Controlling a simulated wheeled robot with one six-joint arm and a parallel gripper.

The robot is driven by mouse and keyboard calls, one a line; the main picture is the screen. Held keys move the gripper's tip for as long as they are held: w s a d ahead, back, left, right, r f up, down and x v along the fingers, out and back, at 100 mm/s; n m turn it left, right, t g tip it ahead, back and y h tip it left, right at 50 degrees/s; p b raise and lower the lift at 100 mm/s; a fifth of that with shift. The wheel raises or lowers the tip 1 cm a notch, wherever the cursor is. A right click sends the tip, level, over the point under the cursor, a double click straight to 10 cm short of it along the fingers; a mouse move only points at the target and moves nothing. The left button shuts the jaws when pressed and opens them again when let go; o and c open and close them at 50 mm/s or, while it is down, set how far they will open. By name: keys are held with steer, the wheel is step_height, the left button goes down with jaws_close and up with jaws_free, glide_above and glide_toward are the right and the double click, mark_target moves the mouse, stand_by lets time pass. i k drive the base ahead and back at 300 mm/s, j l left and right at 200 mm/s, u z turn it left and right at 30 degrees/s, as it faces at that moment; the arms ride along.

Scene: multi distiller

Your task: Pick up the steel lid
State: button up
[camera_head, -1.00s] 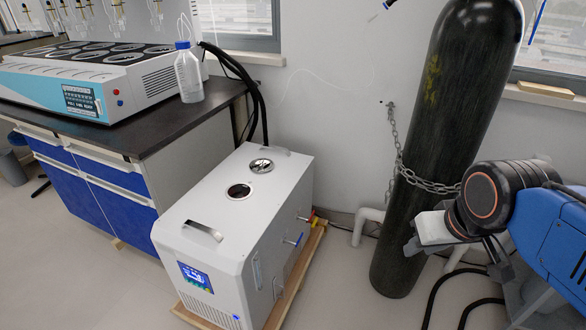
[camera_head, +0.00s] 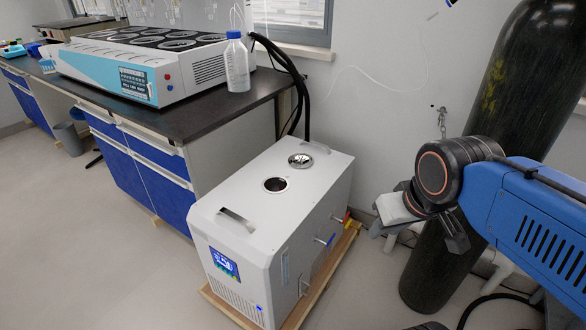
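The steel lid (camera_head: 300,160) is a small round shiny disc with a dark handle or mark in its middle. It lies flat on top of the white chiller box (camera_head: 330,172), behind a round dark opening (camera_head: 274,184) and apart from it. My gripper (camera_head: 382,226) is at the right, at the end of my blue arm, to the right of the chiller and away from the lid. Its fingers are small and partly hidden by the wrist, so I cannot tell whether they are open. Nothing hides the lid.
The chiller stands on a wooden pallet (camera_head: 345,250). Handles (camera_head: 236,216) and side valves stick out from it. A dark gas cylinder (camera_head: 505,110) stands behind my arm. The bench (camera_head: 160,120) at left holds a distiller (camera_head: 150,70) and a bottle (camera_head: 237,65).

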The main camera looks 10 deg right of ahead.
mark_target(300, 160)
steer(key=i+l+u, duration=0.15)
steer(key=l+u, duration=0.25)
steer(key=i+l+u, duration=0.1)
steer(key=l+u, duration=0.15)
steer(key=u, duration=0.15)
steer(key=l+u, duration=0.45)
steer(key=i+j, duration=0.05)
steer(key=j, duration=0.05)
